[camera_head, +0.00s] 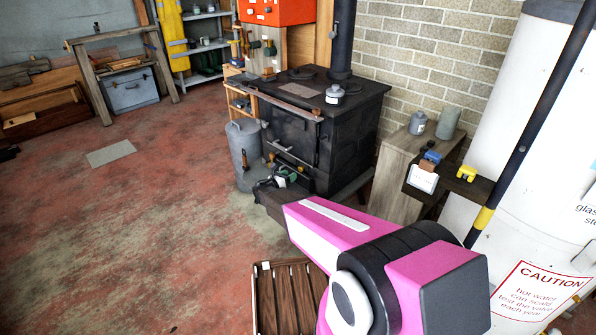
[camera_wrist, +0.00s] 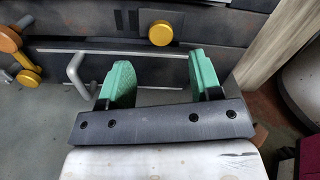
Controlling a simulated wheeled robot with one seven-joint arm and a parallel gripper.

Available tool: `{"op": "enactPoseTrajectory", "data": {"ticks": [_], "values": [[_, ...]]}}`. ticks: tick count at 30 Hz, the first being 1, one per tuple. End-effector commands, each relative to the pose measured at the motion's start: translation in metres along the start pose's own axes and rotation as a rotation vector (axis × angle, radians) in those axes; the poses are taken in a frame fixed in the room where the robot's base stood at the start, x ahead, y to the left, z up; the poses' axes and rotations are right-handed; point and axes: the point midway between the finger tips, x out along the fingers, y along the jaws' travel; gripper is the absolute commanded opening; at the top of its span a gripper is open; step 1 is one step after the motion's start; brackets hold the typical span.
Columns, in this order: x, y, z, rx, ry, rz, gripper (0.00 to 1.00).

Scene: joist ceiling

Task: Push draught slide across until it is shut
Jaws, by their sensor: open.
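The black stove (camera_head: 350,145) stands against the brick wall, and its dark front fills the top of the wrist view (camera_wrist: 110,58). A round orange knob (camera_wrist: 160,33) sits on a dark horizontal strip of that front; it looks like the draught slide's knob, but I cannot tell for sure how far the slide is across. My gripper (camera_wrist: 160,85) has green fingers, held wide apart with nothing between them. The knob shows between and beyond the fingertips, seemingly apart from them. In the head view my gripper (camera_head: 284,174) is low at the stove front, partly hidden by my arm.
A grey metal handle (camera_wrist: 76,72) is close left of the left finger, with an orange-knobbed handle (camera_wrist: 20,52) further left. A grey bin (camera_head: 244,152) stands left of the stove. A wooden cabinet (camera_head: 400,170) is at the right, and a slatted wooden item (camera_head: 288,298) lies in front. Open floor lies left.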

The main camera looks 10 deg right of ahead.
Motion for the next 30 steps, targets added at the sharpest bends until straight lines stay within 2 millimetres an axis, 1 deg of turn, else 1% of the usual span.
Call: {"op": "enactPoseTrajectory", "data": {"ticks": [1,6,12,17,24,25,26,27,29,30], "values": [[0.012,0.001,-0.001,0.001,0.0,-0.002,0.58],[0.041,0.001,0.0,0.002,0.0,-0.002,0.58],[0.063,0.0,0.0,0.002,0.001,-0.001,0.58],[0.069,0.0,0.0,0.002,0.0,0.0,0.58],[0.069,0.0,0.0,0.002,0.0,0.0,0.58],[0.069,0.0,0.0,0.002,0.001,0.0,0.55],[0.069,0.0,0.0,0.002,0.001,0.0,0.46],[0.069,0.0,0.0,0.002,0.001,0.0,0.32],[0.069,0.0,0.0,0.002,0.001,0.0,0.13],[0.069,0.0,0.0,0.002,0.001,0.0,0.0]]}}
